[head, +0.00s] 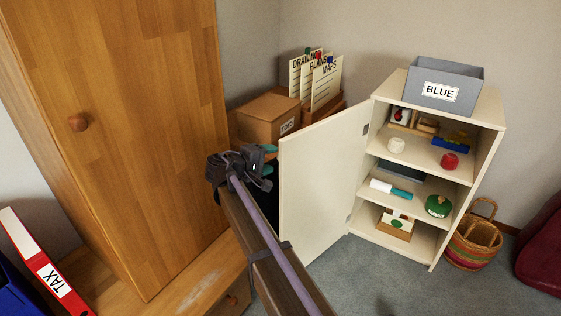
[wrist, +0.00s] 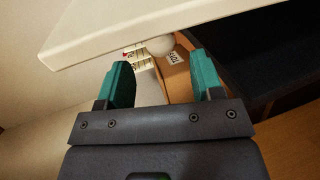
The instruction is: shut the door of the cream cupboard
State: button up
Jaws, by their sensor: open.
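The cream cupboard (head: 420,158) stands at the right with its door (head: 322,180) swung wide open to the left, inner face showing. My gripper (head: 268,159) is at the door's free edge, on its outer side; the door partly hides the teal fingers. In the wrist view the door (wrist: 130,22) crosses the top, and a round pale knob (wrist: 160,45) sticks out from it. My open gripper (wrist: 160,66) points at the door, with the knob ahead between its fingertips. I cannot tell whether either finger touches it. The knob is hidden in the head view.
A grey BLUE bin (head: 443,84) sits on the cupboard; its shelves hold several small items. A cardboard box (head: 268,118) and a file holder stand behind the door. A wooden wardrobe (head: 130,130) is at the left. A basket (head: 474,244) stands right of the cupboard. Carpet in front is clear.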

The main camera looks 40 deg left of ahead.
jog(key=b+x, duration=0.1)
jog(key=x, duration=0.4)
jog(key=shift+c, duration=0.3)
jog(key=shift+d, duration=0.1)
grip_shut()
